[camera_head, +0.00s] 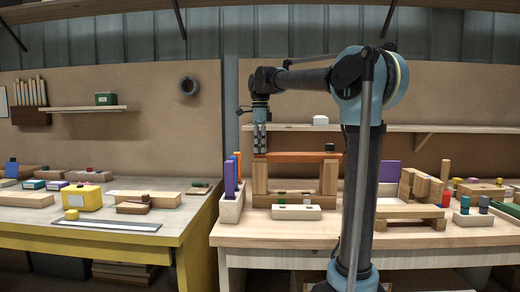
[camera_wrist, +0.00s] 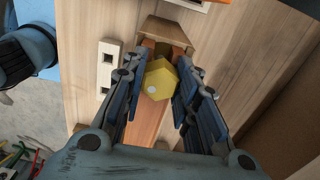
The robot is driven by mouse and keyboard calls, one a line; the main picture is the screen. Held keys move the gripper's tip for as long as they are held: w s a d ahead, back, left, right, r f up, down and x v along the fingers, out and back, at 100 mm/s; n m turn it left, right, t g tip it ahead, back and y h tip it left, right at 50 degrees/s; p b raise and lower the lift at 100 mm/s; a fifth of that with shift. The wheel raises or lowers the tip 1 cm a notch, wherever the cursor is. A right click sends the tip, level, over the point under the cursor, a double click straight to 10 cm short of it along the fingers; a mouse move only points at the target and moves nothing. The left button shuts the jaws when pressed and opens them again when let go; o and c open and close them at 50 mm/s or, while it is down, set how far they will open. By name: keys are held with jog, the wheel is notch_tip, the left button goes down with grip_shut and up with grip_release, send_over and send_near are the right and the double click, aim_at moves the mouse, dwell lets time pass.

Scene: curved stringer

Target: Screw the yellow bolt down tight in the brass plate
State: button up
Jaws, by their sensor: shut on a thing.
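The yellow bolt (camera_wrist: 160,80) shows in the wrist view as a hexagonal head with a pale dot on its face. It sits between the two fingers of my gripper (camera_wrist: 162,92), which is shut on it. An orange-brown beam (camera_wrist: 152,118) runs below the bolt. In the head view my gripper (camera_head: 260,148) points straight down at the left end of the orange beam (camera_head: 295,157), which lies across wooden posts. The bolt cannot be made out there. The bolt's shank is hidden under its head. I cannot pick out the brass plate in either view.
A pale block with dark square holes (camera_wrist: 108,66) lies beside the beam; it also shows on the bench (camera_head: 296,213). A dark knob (camera_head: 330,147) tops the beam's right end.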

jog(key=shift+f, duration=0.1)
jog(key=m, duration=0.5)
jog(key=shift+f, duration=0.2)
jog(key=shift+o, duration=0.4)
jog(key=shift+s+f+m, duration=0.1)
jog(key=shift+s+m, duration=0.05)
jog(key=shift+m, duration=1.35)
jog(key=shift+o, duration=0.4)
jog(key=shift+m, duration=0.9)
jog(key=o, duration=0.3)
jog(key=shift+d+f+m, duration=0.1)
jog(key=shift+f+m, duration=0.15)
jog(key=shift+m, duration=0.85)
jog(key=o, duration=1.3)
jog(key=shift+r, duration=0.1)
jog(key=shift+c, duration=0.2)
